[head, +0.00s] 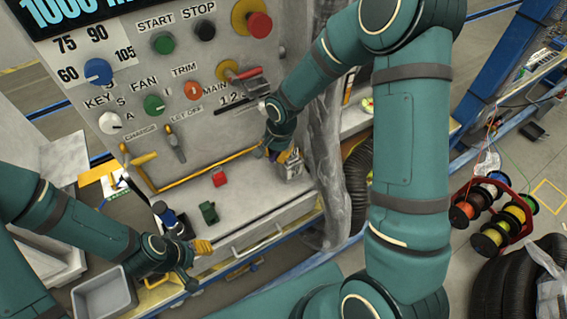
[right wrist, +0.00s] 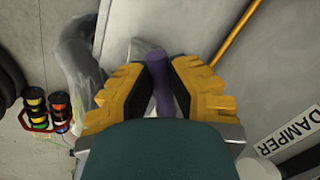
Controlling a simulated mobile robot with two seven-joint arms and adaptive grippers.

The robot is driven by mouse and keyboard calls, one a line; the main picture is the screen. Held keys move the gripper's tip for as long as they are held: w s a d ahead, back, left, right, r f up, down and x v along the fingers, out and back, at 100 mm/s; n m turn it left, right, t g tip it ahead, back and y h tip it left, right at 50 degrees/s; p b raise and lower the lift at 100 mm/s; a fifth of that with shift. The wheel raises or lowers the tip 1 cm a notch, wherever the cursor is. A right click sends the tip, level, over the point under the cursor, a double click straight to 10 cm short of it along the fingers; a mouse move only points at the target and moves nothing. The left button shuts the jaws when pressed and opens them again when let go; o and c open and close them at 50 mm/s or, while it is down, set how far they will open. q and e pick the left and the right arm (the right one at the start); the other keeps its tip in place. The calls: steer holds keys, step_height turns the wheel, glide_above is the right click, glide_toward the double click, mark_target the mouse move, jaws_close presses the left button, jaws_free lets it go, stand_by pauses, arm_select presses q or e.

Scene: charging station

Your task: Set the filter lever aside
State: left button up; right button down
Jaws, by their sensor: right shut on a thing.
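My right gripper (head: 283,155) is at the lower right of the grey control panel (head: 215,105), above the ledge. In the right wrist view, my right gripper (right wrist: 158,88) has its yellow fingers closed on a purple rod (right wrist: 154,62), apparently the filter lever's grip. Its lower part is hidden behind the gripper, and I cannot tell whether it is attached to anything. My left gripper (head: 196,262) is at the ledge's front left; its finger opening is unclear.
A red block (head: 220,179) and a dark green piece (head: 208,212) sit on the ledge (head: 255,205). A grey bin (head: 105,293) stands at lower left. A yellow rod (head: 205,168) runs along the panel's bottom. Cable spools (head: 490,215) stand on the floor at right.

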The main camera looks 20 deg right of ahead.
arm_select(q)
steer(key=shift+s+f+b, duration=0.2)
steer(key=shift+f+b, duration=0.25)
steer(key=shift+f, duration=0.2)
steer(key=shift+s+f+b, duration=0.15)
steer(key=shift+f+b, duration=0.3)
steer(key=shift+f, duration=0.2)
arm_select(e)
steer(key=w+a+m+h, duration=0.1)
steer(key=w+a+m, duration=0.1)
steer(key=w+m, duration=0.3)
steer(key=shift+w+a+m, duration=0.25)
steer(key=shift+w+m, duration=0.1)
steer(key=shift+m, duration=1.15)
steer(key=shift+f, duration=0.1)
steer(key=c, duration=0.9)
jaws_free()
steer(key=shift+w, duration=0.15)
arm_select(q)
steer(key=shift+d, duration=0.1)
arm_select(e)
steer(key=r, duration=0.4)
steer(key=s+r, duration=0.1)
steer(key=r, duration=0.7)
steer(key=shift+s, duration=0.35)
